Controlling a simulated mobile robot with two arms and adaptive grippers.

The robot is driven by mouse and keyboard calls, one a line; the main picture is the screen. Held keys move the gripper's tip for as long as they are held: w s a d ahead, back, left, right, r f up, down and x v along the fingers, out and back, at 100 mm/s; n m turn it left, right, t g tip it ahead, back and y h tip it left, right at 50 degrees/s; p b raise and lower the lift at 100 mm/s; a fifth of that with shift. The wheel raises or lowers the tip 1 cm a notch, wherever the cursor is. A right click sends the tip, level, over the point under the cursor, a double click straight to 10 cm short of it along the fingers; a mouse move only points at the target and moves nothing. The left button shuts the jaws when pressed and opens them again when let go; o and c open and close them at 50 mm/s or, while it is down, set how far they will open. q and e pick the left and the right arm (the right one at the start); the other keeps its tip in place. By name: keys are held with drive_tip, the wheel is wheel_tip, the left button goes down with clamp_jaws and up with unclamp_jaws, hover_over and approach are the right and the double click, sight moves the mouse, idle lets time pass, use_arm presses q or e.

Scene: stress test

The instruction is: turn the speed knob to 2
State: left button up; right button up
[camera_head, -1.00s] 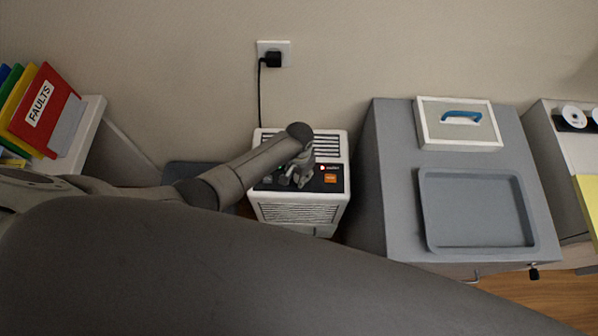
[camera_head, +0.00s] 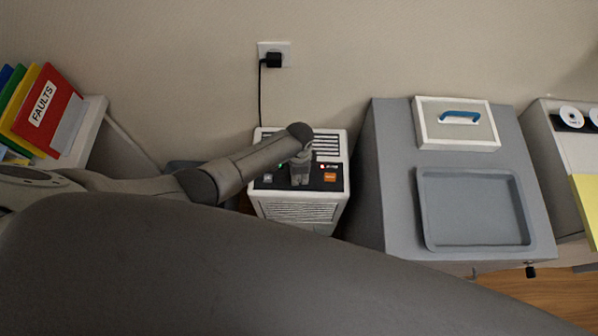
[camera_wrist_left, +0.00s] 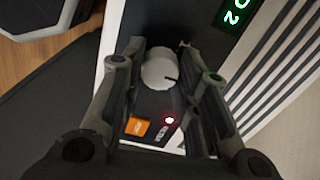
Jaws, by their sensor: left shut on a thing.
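The white unit (camera_head: 300,212) stands on the floor against the wall, with a dark control panel on its top. In the left wrist view, the round pale speed knob (camera_wrist_left: 158,72) sits between my left fingers, with a dark mark on its right side. My left gripper (camera_head: 300,181) is over the panel and shut on the knob; its fingers also show in the wrist view (camera_wrist_left: 159,52). In the head view the gripper hides the knob. A green lit display (camera_wrist_left: 237,12) shows digits like 2 and 0, turned sideways. My right gripper is not in view.
An orange button (camera_wrist_left: 137,127) and a red light (camera_wrist_left: 169,120) are close to the knob. A grey cabinet (camera_head: 395,190) with a tray (camera_head: 428,212) stands to the right. A black plug (camera_head: 273,60) is in the wall socket. Folders (camera_head: 45,108) stand at left.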

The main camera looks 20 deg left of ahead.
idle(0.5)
use_arm(q)
drive_tip(key=o, duration=1)
wheel_tip(320, 180, up, 12)
idle(0.6)
